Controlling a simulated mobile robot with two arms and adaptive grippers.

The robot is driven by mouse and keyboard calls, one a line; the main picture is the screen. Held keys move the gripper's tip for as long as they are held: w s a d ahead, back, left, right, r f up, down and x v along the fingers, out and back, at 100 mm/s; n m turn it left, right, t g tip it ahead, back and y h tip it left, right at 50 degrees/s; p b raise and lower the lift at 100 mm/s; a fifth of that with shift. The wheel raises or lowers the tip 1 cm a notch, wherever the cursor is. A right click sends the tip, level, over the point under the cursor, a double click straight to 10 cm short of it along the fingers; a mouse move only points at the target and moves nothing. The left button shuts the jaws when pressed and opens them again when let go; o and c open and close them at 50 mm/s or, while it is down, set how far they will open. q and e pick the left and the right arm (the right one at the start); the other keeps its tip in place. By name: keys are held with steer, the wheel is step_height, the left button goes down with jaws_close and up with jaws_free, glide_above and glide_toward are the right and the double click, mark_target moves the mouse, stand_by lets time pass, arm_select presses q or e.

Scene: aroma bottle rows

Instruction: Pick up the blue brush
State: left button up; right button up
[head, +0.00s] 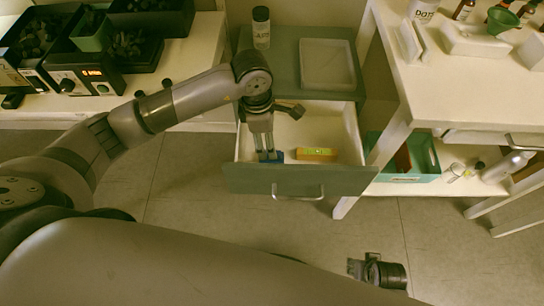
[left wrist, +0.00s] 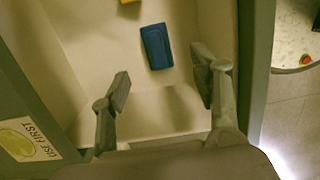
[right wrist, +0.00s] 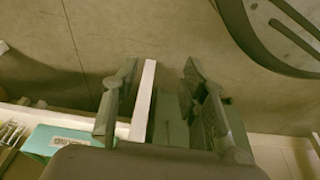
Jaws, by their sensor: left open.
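The blue brush (head: 278,157) lies on the floor of the open drawer (head: 347,135). In the left wrist view it shows as a small blue block (left wrist: 156,46), lying past my fingertips and between their lines. My left gripper (head: 267,151) reaches down into the drawer above the brush and hides part of it in the head view. Its two fingers (left wrist: 163,85) are apart with nothing between them. My right gripper (head: 366,268) is low over the floor, away from the drawer; its fingers (right wrist: 160,95) are apart and hold nothing that I can see.
A yellow-orange block with a green top (head: 317,154) lies right of the brush in the drawer. The drawer front (head: 245,181) and walls are close around my left gripper.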

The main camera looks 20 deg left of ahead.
arm_select(q)
steer(key=f, duration=0.5)
steer(key=shift+w+d+b, duration=0.1)
steer(key=shift+d+b, duration=0.2)
steer(key=f, duration=0.4)
steer(key=shift+w+d+f+b, duration=0.1)
steer(key=shift+w+d+b, duration=0.05)
steer(key=shift+w+b, duration=0.15)
arm_select(e)
steer(key=r, duration=0.2)
steer(key=w+r, duration=0.1)
steer(key=r, duration=0.1)
steer(key=shift+w+r, duration=0.1)
steer(key=shift+r, duration=0.3)
arm_select(q)
steer(key=c, duration=1.3)
steer(key=shift+r, duration=0.4)
step_height(320, 180, up, 19)
steer(key=p, duration=0.2)
steer(key=shift+r+p, duration=0.2)
steer(key=shift+p, duration=0.15)
arm_select(e)
steer(key=s+f, duration=0.3)
steer(key=f, duration=0.5)
steer(key=shift+d+f, duration=0.15)
steer(key=shift+f, duration=0.25)
